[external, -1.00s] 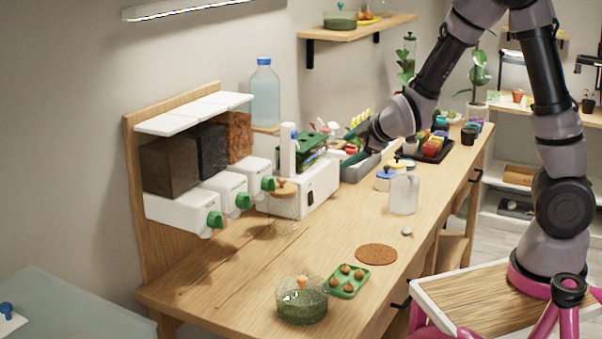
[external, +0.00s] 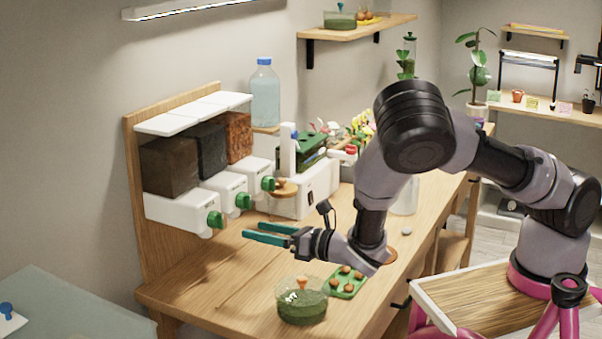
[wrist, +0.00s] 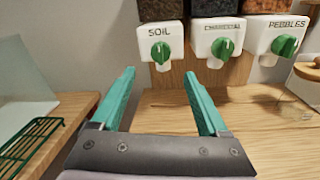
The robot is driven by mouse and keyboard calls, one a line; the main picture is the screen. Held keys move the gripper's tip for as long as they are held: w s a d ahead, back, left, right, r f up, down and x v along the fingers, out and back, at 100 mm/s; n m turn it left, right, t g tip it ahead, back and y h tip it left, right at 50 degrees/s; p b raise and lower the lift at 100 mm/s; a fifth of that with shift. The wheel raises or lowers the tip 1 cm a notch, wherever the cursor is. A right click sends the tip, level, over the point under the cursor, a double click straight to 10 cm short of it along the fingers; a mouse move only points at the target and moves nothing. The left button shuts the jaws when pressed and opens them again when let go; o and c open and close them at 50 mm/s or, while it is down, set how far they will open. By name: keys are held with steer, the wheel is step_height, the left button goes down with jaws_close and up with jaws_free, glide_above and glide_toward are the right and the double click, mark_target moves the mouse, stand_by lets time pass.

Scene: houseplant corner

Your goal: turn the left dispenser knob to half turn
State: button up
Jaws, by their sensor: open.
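The left dispenser has a green knob (external: 215,220) on its white front, under a dark brown soil block (external: 170,167). In the wrist view this knob (wrist: 160,52) sits below the label SOIL, its ridge tilted a little off upright. My gripper (external: 258,232) is open and empty, pointing left at the dispensers, to the right of the left knob and apart from it. In the wrist view my gripper's teal fingers (wrist: 160,85) spread below the knob, which shows between and beyond their tips.
The middle knob (external: 243,201) and right knob (external: 268,184) sit farther back; the right is labelled PEBBLES. A glass bowl (external: 302,306) and a green tray of small pots (external: 346,281) stand below my arm. The bench front left is clear.

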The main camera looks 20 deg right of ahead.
mark_target(223, 222)
steer(key=x, duration=0.9)
jaws_close()
